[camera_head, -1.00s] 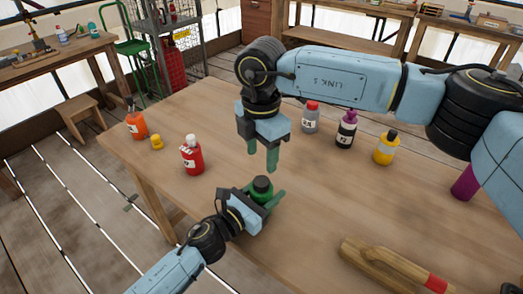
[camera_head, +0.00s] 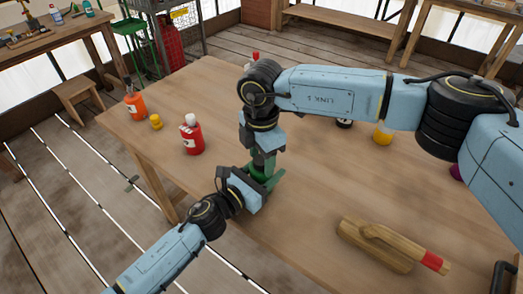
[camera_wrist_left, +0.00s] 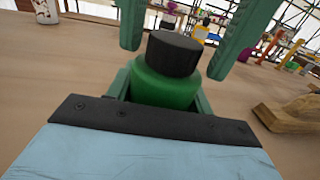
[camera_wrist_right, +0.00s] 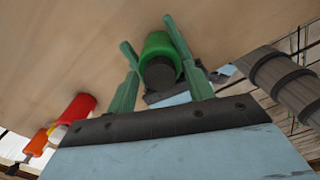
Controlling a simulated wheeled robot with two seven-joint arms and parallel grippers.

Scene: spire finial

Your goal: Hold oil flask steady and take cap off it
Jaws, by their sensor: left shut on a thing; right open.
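The oil flask is a green bottle (camera_wrist_left: 165,88) with a black cap (camera_wrist_left: 174,54), upright on the table. It also shows in the right wrist view (camera_wrist_right: 160,48), cap toward the camera. My left gripper (camera_head: 264,180) is shut around the flask's body from the side. My right gripper (camera_wrist_right: 147,34) points down from above and is open. In the left wrist view its two green fingers are on either side of the cap, with gaps between them and it. In the head view the right arm and gripper hide the cap.
A red bottle (camera_head: 193,139), an orange bottle (camera_head: 136,107) and a small yellow piece (camera_head: 156,122) stand at the left. A yellow bottle (camera_head: 382,135) is partly behind my right arm. A wooden tool (camera_head: 372,245) lies at the front right. The table (camera_head: 310,190) around the flask is clear.

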